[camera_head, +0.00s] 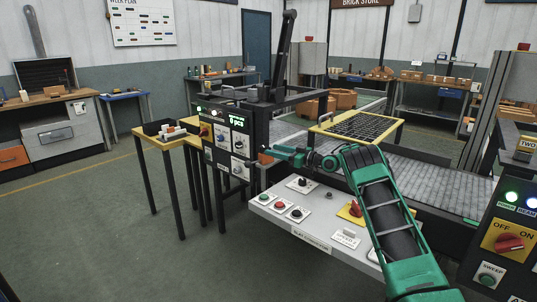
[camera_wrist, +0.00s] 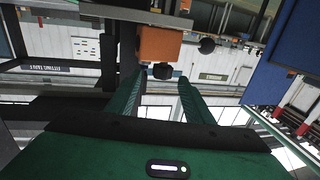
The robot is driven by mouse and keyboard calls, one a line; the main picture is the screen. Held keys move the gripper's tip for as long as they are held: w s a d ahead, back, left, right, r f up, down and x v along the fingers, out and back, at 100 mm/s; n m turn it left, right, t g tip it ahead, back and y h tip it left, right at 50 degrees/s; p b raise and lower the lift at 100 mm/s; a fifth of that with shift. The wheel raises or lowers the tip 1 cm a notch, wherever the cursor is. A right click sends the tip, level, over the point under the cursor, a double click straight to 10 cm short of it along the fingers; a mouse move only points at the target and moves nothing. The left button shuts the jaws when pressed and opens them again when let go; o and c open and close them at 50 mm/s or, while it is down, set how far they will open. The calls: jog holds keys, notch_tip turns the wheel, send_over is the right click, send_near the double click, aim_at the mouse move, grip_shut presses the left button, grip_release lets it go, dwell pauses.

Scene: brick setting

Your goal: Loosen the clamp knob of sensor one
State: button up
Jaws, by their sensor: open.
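An orange block (camera_wrist: 160,42), which looks like sensor one, is mounted on a dark bracket in the wrist view. A black round knob (camera_wrist: 163,71) shows at the block's lower edge in that view, and a second black knob (camera_wrist: 207,45) shows to its right. I cannot tell which is the clamp knob. My gripper (camera_wrist: 162,85) is open, its green fingers on either side of the line to the first knob, with no clear contact. In the head view my gripper (camera_head: 277,152) points left toward a small orange part (camera_head: 265,158) beside the dark control post.
A grey control panel (camera_head: 263,197) with buttons lies below my arm. A dark post with a lit display (camera_head: 236,121) stands left of my gripper. A yellow-framed grate (camera_head: 366,127) sits over the conveyor (camera_head: 440,185) behind. A sensor labelled TWO (camera_head: 526,146) is far right. Open floor lies left.

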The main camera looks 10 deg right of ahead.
jog(key=shift+s+d, duration=0.35)
jog(key=shift+d, duration=0.3)
